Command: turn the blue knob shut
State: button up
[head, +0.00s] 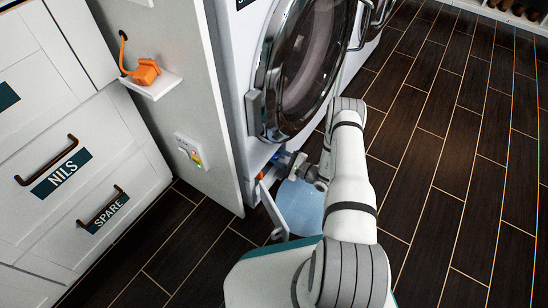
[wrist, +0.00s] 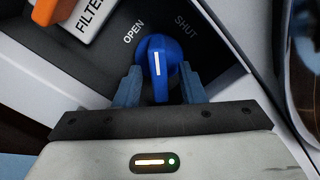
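The blue knob (wrist: 157,60) has a white line on it and sits on a dark panel. The word OPEN is printed at its upper left and SHUT at its upper right. The white line stands nearly upright in the wrist view, pointing between the two words. My gripper (wrist: 160,78) has one blue-grey finger on each side of the knob. Gaps show between the fingers and the knob's narrow handle, so the gripper looks open around it. In the head view my gripper (head: 299,167) is low at the washer's base, where the knob is mostly hidden.
The washer (head: 262,85) has a round door above my arm. An open flap (head: 270,210) hangs beside the gripper, and a bluish sheet or tray (head: 299,205) lies below. An orange part (wrist: 50,10) and a FILTER label (wrist: 92,15) are near the knob. Dark floor (head: 450,170) is clear at right.

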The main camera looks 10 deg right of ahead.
jog(key=shift+w+a, duration=0.4)
jog(key=shift+a, duration=0.1)
grip_shut()
